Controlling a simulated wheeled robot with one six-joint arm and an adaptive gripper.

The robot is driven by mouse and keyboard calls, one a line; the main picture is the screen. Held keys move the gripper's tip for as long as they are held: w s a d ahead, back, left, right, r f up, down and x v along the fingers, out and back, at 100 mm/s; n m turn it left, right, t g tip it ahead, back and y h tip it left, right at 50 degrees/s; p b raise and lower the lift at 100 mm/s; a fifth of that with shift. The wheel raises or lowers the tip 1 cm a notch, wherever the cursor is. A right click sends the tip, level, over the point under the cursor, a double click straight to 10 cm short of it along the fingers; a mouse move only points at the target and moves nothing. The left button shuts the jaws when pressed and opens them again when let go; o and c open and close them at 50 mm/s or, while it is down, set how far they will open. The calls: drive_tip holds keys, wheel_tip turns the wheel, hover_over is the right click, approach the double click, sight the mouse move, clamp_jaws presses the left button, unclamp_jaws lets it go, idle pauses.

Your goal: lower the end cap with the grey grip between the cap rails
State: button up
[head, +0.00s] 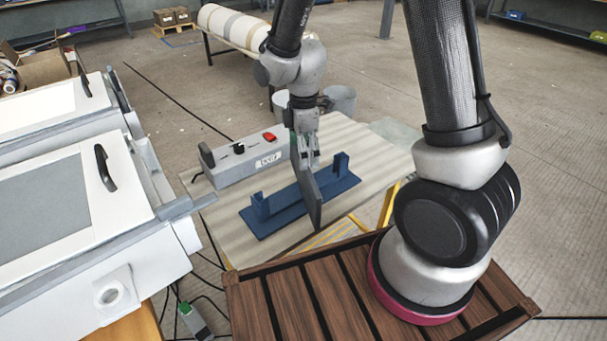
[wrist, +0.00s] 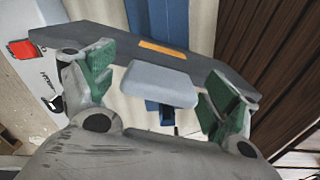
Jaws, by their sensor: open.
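The end cap (head: 312,200) is a dark grey plate, seen nearly edge-on in the head view, crossing the middle of a blue base (head: 290,208). Blue upright rails stand at the base's left end (head: 260,207) and right end (head: 341,164). In the wrist view the cap (wrist: 95,41) carries a light grey grip (wrist: 160,83) and an orange label. My gripper (head: 308,163) is above the cap; its green-padded fingers (wrist: 162,88) are open, one on each side of the grip with gaps. I cannot tell whether the cap touches the base.
A grey control box (head: 240,161) with a red switch sits behind the base on the table (head: 365,140). White mould units (head: 65,215) with black handles stand at the left. A brown slatted deck (head: 275,305) is in front, and a yellow frame (head: 388,205) is right.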

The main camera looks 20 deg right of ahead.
drive_tip(key=c, duration=1.9)
drive_tip(key=shift+o, duration=0.2)
drive_tip(key=r, duration=1)
drive_tip(key=shift+w+a+r, duration=0.1)
drive_tip(key=shift+w+r, duration=0.15)
drive_tip(key=shift+r, duration=0.1)
drive_tip(key=r+m, duration=0.1)
drive_tip(key=m, duration=0.3)
drive_tip(key=r+m, duration=0.1)
drive_tip(key=m, duration=0.4)
drive_tip(key=r+m, duration=0.1)
drive_tip(key=m, duration=0.3)
drive_tip(key=shift+s+r+m, duration=0.2)
drive_tip(key=shift+s+m, duration=0.1)
